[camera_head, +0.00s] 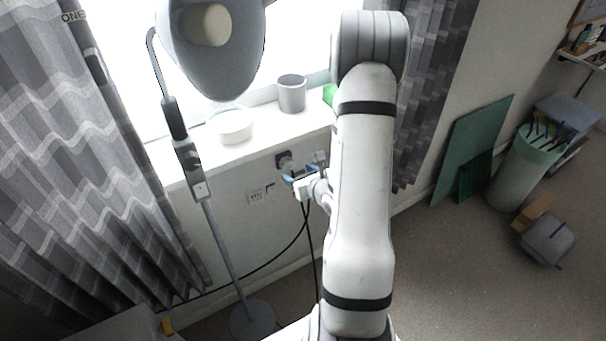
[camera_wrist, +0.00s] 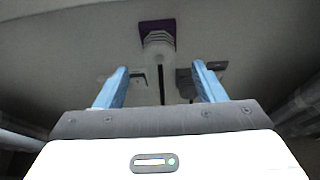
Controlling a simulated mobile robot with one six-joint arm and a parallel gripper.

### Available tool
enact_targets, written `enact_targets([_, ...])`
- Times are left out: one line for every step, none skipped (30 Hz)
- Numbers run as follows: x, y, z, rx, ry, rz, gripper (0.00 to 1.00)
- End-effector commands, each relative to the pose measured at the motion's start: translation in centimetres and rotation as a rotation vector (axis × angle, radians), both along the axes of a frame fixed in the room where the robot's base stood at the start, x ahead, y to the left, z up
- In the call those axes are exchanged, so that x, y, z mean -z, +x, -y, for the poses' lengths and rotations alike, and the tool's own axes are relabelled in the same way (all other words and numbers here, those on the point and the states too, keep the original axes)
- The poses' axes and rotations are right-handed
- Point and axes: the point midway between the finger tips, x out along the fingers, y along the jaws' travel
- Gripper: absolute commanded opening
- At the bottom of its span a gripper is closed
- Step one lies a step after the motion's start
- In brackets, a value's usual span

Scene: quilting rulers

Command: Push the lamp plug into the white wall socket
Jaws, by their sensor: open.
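A white plug (camera_wrist: 158,44) with a dark cable (camera_wrist: 161,85) hanging from it is at a purple wall plate (camera_wrist: 156,26) in the wrist view. I cannot tell how deep it sits. The purple plate also shows in the head view (camera_head: 284,160), below the window sill. My gripper (camera_head: 299,179) is close to the wall there, and its blue fingers (camera_wrist: 160,84) are spread apart with nothing clamped between them. The plug appears ahead of the fingers, centred in their gap. A white wall socket (camera_head: 255,196) is left of my gripper. The grey lamp (camera_head: 215,50) stands at the left.
Another wall plate (camera_head: 270,187) is beside the white socket. Black cables (camera_head: 285,250) hang below my gripper, one running left along the floor. A grey pot (camera_head: 291,93) and a white bowl (camera_head: 232,126) stand on the sill (camera_head: 262,130). Curtains hang on both sides.

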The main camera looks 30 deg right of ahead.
Motion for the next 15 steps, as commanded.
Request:
enact_targets([0.3, 0.9, -0.1, -0.004, 0.0, 0.0, 0.63])
enact_targets([0.5, 1.3, -0.1, -0.004, -0.001, 0.0, 0.63])
enact_targets([0.8, 1.9, -0.1, -0.004, -0.001, 0.0, 0.63])
enact_targets([0.9, 2.3, -0.2, -0.004, 0.0, 0.0, 0.63])
enact_targets([1.0, 2.7, -0.2, -0.004, 0.0, 0.001, 0.63])
enact_targets([1.2, 3.2, -0.2, -0.004, -0.001, 0.001, 0.63])
enact_targets([1.4, 3.5, -0.2, -0.002, 0.0, 0.0, 0.63])
enact_targets([1.5, 3.8, -0.2, -0.002, 0.0, 0.0, 0.63])
enact_targets([1.6, 4.1, -0.2, -0.002, 0.0, 0.0, 0.63])
enact_targets([1.7, 4.3, -0.2, -0.003, 0.0, 0.0, 0.63])
enact_targets([1.8, 4.4, -0.2, -0.003, 0.0, 0.0, 0.63])
enact_targets([1.9, 4.6, -0.2, -0.003, 0.0, 0.0, 0.63])
enact_targets([1.9, 4.7, -0.2, -0.002, 0.0, 0.0, 0.63])
enact_targets([1.9, 4.8, -0.2, -0.002, 0.0, 0.0, 0.63])
enact_targets([1.9, 4.8, -0.2, -0.002, 0.0, 0.0, 0.63])
